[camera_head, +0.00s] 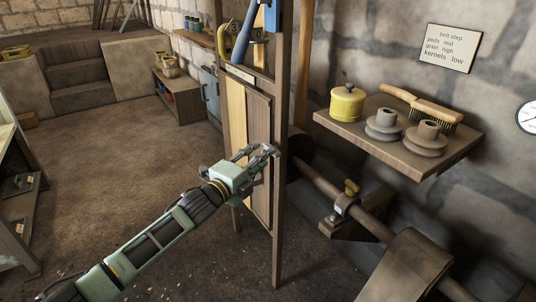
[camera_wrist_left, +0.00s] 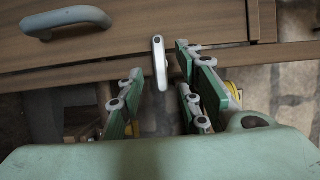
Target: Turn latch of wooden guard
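The wooden guard (camera_head: 258,125) is a tall brown door-like panel set in a wooden post frame in the head view. In the left wrist view its boards (camera_wrist_left: 110,48) cross the upper part. The latch (camera_wrist_left: 160,62) is a small pale metal bar, upright in that picture, lying across the gap at the board's edge. In the head view I cannot make it out behind my gripper. My left gripper (camera_head: 262,155) is at the guard's edge. In the wrist view its fingers (camera_wrist_left: 160,75) are open, one on each side of the latch, with gaps visible. My right gripper is not in view.
A grey-blue curved handle (camera_wrist_left: 68,20) sits on the guard, left of the latch. Right of the frame, a shaft (camera_head: 320,185) runs along the wall below a shelf (camera_head: 405,150) with pulleys, a yellow tin (camera_head: 347,105) and a brush (camera_head: 425,107). The floor at left is clear.

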